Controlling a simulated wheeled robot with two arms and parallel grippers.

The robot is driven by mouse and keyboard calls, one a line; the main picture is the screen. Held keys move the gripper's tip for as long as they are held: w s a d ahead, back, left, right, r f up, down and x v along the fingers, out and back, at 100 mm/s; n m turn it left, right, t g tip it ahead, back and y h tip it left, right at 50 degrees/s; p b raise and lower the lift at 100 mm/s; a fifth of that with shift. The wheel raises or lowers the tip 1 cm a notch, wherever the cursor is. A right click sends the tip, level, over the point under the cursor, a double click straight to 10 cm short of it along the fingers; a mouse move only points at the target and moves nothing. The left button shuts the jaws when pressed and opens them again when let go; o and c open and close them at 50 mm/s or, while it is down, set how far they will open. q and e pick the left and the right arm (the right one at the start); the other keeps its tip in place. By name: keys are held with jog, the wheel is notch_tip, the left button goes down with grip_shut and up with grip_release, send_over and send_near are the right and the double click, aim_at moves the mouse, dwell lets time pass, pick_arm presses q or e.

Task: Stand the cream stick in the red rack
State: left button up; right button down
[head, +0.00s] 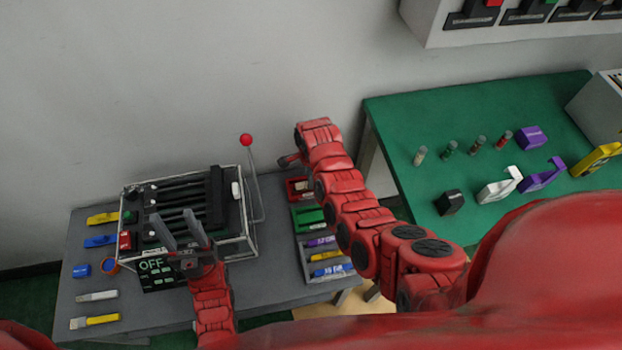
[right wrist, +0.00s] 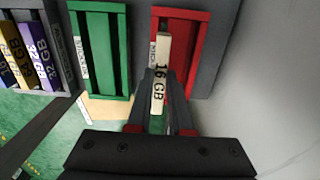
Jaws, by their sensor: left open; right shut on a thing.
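The cream stick (right wrist: 160,85), marked "16 GB", is between the fingers of my right gripper (right wrist: 161,78) in the right wrist view. My right gripper is shut on it. The stick's far end overlaps the red rack (right wrist: 198,48), near its left side; I cannot tell whether it is inside the rack or above it. In the head view the red rack (head: 292,188) shows at the table's back right, partly hidden by my right arm, and the stick is hidden. My left gripper (head: 179,230) is open and empty in front of the dark lever machine.
A green rack (right wrist: 124,50) stands beside the red one, then a grey rack (head: 302,270) with several labelled sticks. The lever machine (head: 225,215) has a red-knobbed lever (head: 246,140). Loose sticks lie at the table's left. A green table (head: 400,115) stands at right.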

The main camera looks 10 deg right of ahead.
dwell(0.6)
jog(key=shift+f+b, duration=0.15)
jog(key=shift+b, duration=0.2)
jog(key=shift+f+b, duration=0.3)
jog(key=shift+f, duration=0.05)
jog(key=shift+f+b, duration=1.1)
jog(key=c, duration=0.7)
grip_release()
jog(key=shift+c, duration=0.2)
jog(key=shift+r, duration=0.1)
